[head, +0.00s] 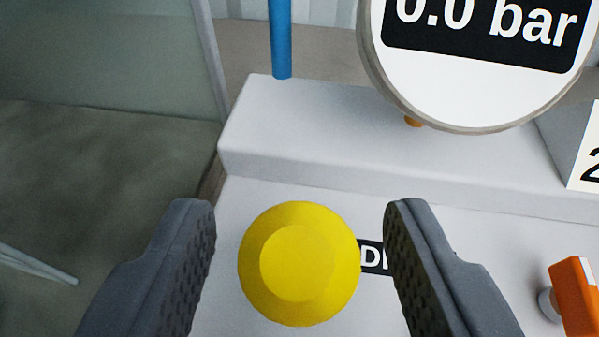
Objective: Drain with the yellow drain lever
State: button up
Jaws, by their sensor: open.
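The yellow drain lever (299,264) shows end-on as a round yellow knob in the lower middle of the head view. My gripper (300,225) is open, with one dark finger on each side of the knob. There is a visible gap between the knob and each finger in the picture. Whether the fingertips reach past the knob in depth I cannot tell. A black label (373,257) beginning with "D" sits to the right of the knob, and the right finger hides the rest of it. The lever's shaft is hidden behind the knob.
A round gauge (478,95) reading "0.0 bar" stands above the white stepped housing (300,130). A blue pipe (280,38) rises at the upper left of the housing. An orange handle (574,297) sits at the lower right. Open floor (90,150) lies to the left.

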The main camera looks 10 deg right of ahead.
jog(key=shift+w+d+f, duration=0.1)
jog(key=shift+w+f, duration=0.2)
jog(key=shift+w, duration=0.2)
grip_shut()
